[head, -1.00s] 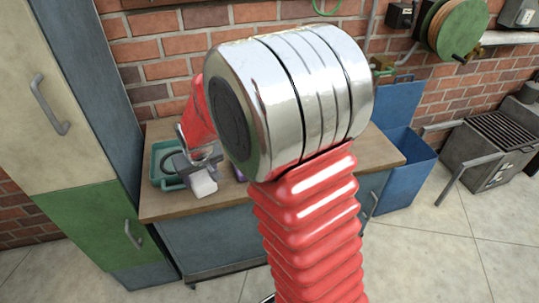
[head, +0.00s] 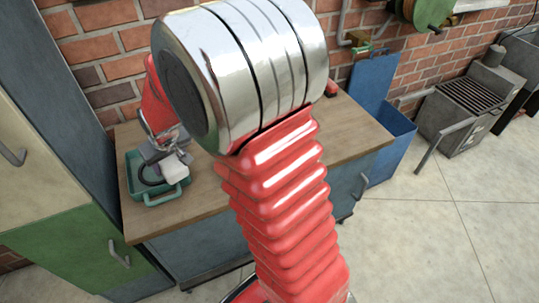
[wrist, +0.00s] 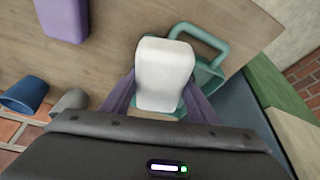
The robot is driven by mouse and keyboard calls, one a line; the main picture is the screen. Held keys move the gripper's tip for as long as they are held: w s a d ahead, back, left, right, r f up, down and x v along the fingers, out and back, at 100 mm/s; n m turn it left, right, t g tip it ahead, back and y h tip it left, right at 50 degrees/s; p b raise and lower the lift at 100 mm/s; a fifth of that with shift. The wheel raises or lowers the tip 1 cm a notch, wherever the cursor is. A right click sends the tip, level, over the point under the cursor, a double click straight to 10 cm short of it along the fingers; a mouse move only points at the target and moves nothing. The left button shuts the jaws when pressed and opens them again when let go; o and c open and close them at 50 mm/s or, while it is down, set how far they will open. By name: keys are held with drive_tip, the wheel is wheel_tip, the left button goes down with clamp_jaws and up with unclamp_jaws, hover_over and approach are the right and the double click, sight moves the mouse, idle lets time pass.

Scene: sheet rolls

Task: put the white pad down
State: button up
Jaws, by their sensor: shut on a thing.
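The white pad (wrist: 164,72) is a small block with rounded edges. My gripper (wrist: 160,100) is shut on it, with a purple finger on each side in the wrist view. In the head view the pad (head: 175,167) hangs from my gripper (head: 168,155) at the left end of the bench, over or just above a teal tray (head: 155,199). The tray's looped handle (wrist: 207,40) shows beyond the pad in the wrist view. I cannot tell whether the pad touches the tray. My arm hides the middle of the bench in the head view.
The wooden bench top (head: 345,130) stands against a brick wall. A purple block (wrist: 65,18), a blue cup (wrist: 25,93) and a grey cup (wrist: 70,103) are on it. A tall cabinet (head: 45,160) stands close on the left. A blue bin (head: 390,150) stands on the right.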

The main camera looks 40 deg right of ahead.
drive_tip(key=shift+m+h, duration=0.3)
drive_tip(key=shift+m, duration=0.5)
drive_tip(key=s+d, duration=0.1)
drive_tip(key=d, duration=0.4)
drive_tip(key=s+d, duration=0.1)
drive_tip(key=d, duration=0.4)
drive_tip(key=d+r, duration=0.1)
drive_tip(key=d, duration=0.4)
drive_tip(key=shift+s+d, duration=0.25)
drive_tip(key=shift+s, duration=0.15)
drive_tip(key=s+d+m, duration=0.1)
drive_tip(key=s+d, duration=0.3)
drive_tip(key=d, duration=0.4)
drive_tip(key=s+d+r, duration=0.1)
drive_tip(key=s+d, duration=0.3)
drive_tip(key=d, duration=0.4)
drive_tip(key=shift+r+m+h, duration=0.15)
drive_tip(key=shift+m+h, duration=0.25)
drive_tip(key=shift+f, duration=3.15)
drive_tip(key=shift+f, duration=0.1)
drive_tip(key=shift+f, duration=1.75)
drive_tip(key=shift+f, duration=0.15)
